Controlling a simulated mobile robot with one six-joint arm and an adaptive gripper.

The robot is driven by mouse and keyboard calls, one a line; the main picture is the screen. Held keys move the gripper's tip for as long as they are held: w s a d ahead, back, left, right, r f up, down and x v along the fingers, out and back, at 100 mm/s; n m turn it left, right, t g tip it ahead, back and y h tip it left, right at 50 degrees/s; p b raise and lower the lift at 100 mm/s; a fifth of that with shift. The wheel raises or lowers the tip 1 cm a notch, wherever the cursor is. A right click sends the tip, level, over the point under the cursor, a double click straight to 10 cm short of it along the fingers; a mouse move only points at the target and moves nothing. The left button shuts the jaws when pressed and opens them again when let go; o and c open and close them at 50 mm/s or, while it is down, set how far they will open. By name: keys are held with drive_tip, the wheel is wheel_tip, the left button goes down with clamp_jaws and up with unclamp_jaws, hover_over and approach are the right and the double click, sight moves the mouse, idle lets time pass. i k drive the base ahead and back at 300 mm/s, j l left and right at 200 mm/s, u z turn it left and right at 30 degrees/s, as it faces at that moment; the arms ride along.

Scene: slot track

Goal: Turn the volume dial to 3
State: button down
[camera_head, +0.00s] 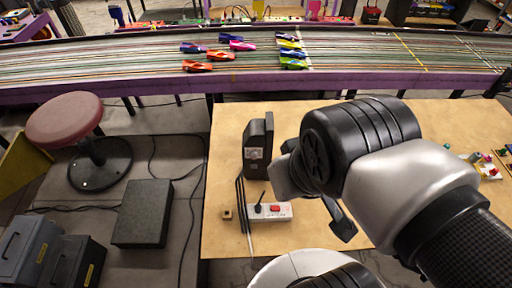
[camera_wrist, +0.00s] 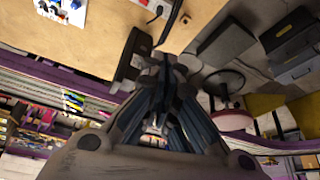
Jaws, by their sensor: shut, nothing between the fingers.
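A black upright speaker-like box (camera_head: 257,135) stands on the wooden table, with a small pale panel (camera_head: 253,154) on its front. A dial and its numbers are too small to make out. In the wrist view the dark box (camera_wrist: 131,58) lies just beyond my fingertips, partly hidden by them. My gripper (camera_wrist: 168,66) is shut and empty, its fingers together. Whether it touches the box I cannot tell. In the head view my wrist is just right of the box and hides most of the gripper.
A white switch box (camera_head: 283,211) with a red button, thin dark rods and a small wooden block (camera_head: 227,214) are at the table's front left. Small colourful parts (camera_head: 484,163) lie at right. A slot track (camera_head: 130,66) with several cars runs behind.

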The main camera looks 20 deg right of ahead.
sight(254, 155)
drive_tip(key=k+l+z, duration=0.15)
drive_tip(key=z, duration=0.35)
drive_tip(key=k+l+z, duration=0.15)
drive_tip(key=z, duration=0.35)
